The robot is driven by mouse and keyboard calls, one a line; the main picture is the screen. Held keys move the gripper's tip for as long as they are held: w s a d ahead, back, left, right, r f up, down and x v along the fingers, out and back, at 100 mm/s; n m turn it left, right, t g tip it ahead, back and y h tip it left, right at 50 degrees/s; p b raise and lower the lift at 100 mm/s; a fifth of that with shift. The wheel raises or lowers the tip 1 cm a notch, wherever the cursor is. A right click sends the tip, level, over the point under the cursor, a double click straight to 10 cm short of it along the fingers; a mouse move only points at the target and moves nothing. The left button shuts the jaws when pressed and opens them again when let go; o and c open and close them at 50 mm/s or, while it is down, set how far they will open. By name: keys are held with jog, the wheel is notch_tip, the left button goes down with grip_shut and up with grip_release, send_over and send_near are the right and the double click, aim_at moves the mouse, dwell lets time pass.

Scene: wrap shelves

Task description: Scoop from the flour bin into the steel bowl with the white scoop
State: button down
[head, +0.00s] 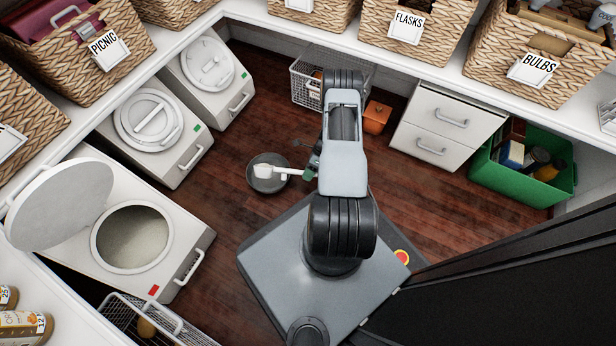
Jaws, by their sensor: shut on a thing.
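The white scoop (268,171) shows in the head view with its head over the steel bowl (255,184). The bowl looks dark grey and sits low, left of my arm. My gripper (308,174) is shut on the scoop's handle end, to the right of the bowl and partly hidden by my arm. I cannot tell whether the scoop touches the bowl, how far it is tilted or whether it holds flour. The open bin (182,240) at lower left holds pale powder and appears to be the flour bin. Its round lid (60,205) stands raised on the left.
Two closed white bins (160,150) (212,75) stand behind the open one. A wire basket (303,85), an orange box (376,117), white drawers (440,130) and a green crate (520,185) line the back and right. Wooden floor is clear around the bowl.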

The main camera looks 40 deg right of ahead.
jog(key=g+y, duration=0.1)
jog(key=m+g+y, duration=0.1)
jog(key=shift+w+d+r+y, duration=0.1)
jog(key=shift+w+d+y, duration=0.1)
jog(key=shift+y, duration=0.1)
jog(key=shift+w+d+r+m+g+y, duration=0.1)
jog(key=shift+d+r+m+g+y, duration=0.1)
jog(key=shift+g+y, duration=0.35)
jog(key=shift+w+d+r+m+g+y, duration=0.1)
jog(key=shift+r+m+g+y, duration=0.2)
jog(key=shift+y, duration=0.45)
jog(key=shift+f, duration=0.1)
dwell(0.6)
notch_tip(320, 180, up, 6)
jog(key=n+t+h+p, duration=0.1)
jog(key=t+h+p, duration=0.2)
jog(key=p, duration=0.7)
jog(key=n+t+h+p, duration=0.1)
jog(key=t+h+p, duration=0.2)
jog(key=p, duration=0.8)
jog(key=n+t+h+p, duration=0.1)
jog(key=t+h+p, duration=0.2)
jog(key=p, duration=0.8)
jog(key=shift+a+n+h, duration=0.1)
jog(key=shift+n+h, duration=0.2)
jog(key=shift+h, duration=0.8)
jog(key=shift+t+h, duration=0.4)
jog(key=shift+t, duration=0.15)
